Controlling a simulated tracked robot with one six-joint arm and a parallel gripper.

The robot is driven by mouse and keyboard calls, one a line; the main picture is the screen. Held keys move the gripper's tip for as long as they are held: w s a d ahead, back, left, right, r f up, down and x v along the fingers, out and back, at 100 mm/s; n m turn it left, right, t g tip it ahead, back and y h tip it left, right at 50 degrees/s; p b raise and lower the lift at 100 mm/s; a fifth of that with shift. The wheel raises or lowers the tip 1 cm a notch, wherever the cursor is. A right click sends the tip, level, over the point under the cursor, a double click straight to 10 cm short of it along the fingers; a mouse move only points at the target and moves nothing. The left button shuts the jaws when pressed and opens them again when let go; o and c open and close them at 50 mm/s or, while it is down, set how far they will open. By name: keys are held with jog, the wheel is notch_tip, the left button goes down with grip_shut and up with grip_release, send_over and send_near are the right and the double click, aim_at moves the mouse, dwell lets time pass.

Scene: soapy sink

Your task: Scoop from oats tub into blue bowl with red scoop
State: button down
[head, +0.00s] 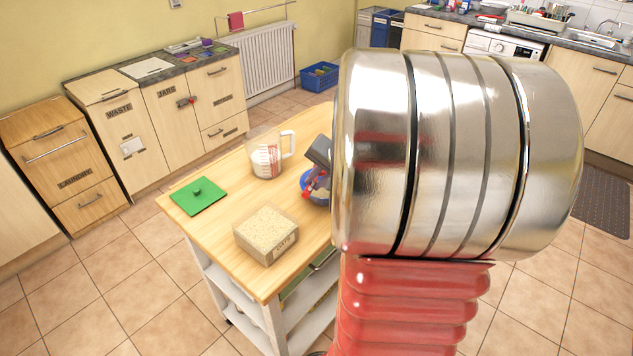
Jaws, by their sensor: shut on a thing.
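The clear oats tub (262,250), marked OATS and full of pale oats, stands open at the front of the wooden trolley top. The blue bowl (305,181) is behind it to the right, partly hidden by my arm. Something pale shows inside the bowl. My gripper (316,172) is over the bowl, shut on the red scoop (308,188), which slants down at the bowl. My arm hides much of the gripper, and I cannot tell whether the scoop touches the bowl or holds oats.
A green lid (198,196) with a knob lies at the trolley's left edge. A clear measuring jug (267,159) with red markings and white contents stands behind the tub. The wooden trolley top (226,220) is bare between lid and tub. Cabinets line the walls; my arm blocks the right side.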

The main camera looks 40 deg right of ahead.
jog(key=shift+w+r+n+g+h, duration=0.15)
jog(key=shift+r+n+g+h, duration=0.25)
jog(key=shift+g, duration=0.7)
jog(key=shift+w+a+r+g+h, duration=0.1)
jog(key=shift+r+g+h, duration=0.2)
jog(key=shift+g, duration=0.5)
jog(key=shift+r+n+g+h, duration=0.3)
jog(key=shift+n+g+h, duration=0.2)
jog(key=shift+g, duration=0.3)
jog(key=shift+w, duration=0.1)
